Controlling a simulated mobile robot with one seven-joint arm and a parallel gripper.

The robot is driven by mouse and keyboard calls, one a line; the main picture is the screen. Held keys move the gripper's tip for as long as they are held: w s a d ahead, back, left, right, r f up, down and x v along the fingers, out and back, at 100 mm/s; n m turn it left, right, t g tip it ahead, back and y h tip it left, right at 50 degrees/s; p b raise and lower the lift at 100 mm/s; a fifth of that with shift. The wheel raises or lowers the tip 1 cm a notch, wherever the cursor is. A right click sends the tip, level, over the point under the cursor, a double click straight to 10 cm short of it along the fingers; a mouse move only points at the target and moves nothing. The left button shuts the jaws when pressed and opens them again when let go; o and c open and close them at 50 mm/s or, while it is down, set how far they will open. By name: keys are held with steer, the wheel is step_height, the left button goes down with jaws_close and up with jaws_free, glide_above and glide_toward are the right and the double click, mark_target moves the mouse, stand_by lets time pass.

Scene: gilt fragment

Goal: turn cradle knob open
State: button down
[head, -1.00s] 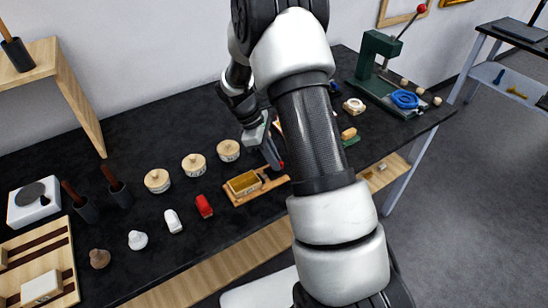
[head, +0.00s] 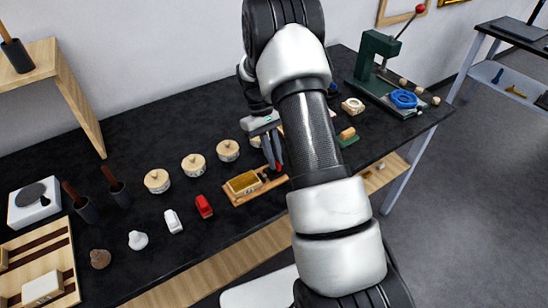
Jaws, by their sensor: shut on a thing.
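The wooden cradle (head: 240,199) sits on the black bench near the middle of the head view, with a gilt block (head: 244,183) lying in it. My gripper (head: 276,167) points down at the cradle's right end, its fingers shut on the cradle knob. My arm covers the area just right of the cradle.
A green press (head: 375,65) stands at the right back. The bench's front edge is close to the cradle.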

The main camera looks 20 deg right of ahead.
steer(key=shift+m, duration=0.4)
steer(key=c, duration=1.8)
jaws_free()
steer(key=v, duration=1.7)
steer(key=shift+d+r+p, duration=0.2)
steer(key=shift+d+p, duration=0.1)
